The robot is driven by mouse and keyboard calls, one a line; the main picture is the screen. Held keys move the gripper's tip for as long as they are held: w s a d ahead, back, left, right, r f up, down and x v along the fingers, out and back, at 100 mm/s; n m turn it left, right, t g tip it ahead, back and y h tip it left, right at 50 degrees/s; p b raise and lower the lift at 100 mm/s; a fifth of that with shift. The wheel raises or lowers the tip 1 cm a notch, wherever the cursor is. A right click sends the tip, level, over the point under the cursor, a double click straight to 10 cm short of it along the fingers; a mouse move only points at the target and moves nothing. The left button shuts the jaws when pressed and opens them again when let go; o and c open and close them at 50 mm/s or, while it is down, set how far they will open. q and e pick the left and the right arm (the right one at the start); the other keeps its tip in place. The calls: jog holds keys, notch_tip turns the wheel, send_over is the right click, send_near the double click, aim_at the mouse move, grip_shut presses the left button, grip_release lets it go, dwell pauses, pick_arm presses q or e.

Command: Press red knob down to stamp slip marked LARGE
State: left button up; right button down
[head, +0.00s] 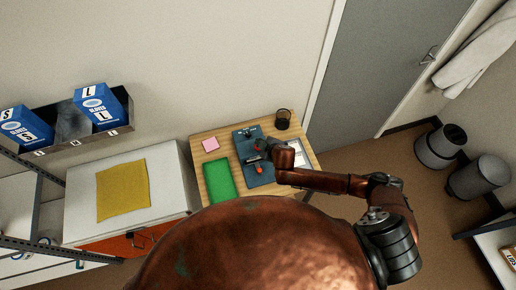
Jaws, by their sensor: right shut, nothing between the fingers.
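A wooden bench (206,162) stands in the middle of the head view, with a dark blue board (265,181) on it. A small red-orange round spot (258,169), which may be the red knob, shows on this board. My right gripper (256,156) reaches over the board from the right, close to that spot; it is shut and empty. I cannot tell whether it touches the spot. A white sheet (300,158) lies partly hidden behind my right arm; no LARGE marking can be read on it. My left gripper is out of view.
A green pad (219,180), a pink note (210,144) and a dark cup (282,119) are also on the bench. A white cabinet with a yellow cloth (123,190) stands to the left. Blue glove boxes (100,106) sit on a wall rack. Bins (440,147) stand at right.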

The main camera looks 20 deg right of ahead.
notch_tip(320, 180, up, 6)
jog(key=p, duration=0.6)
dwell(0.8)
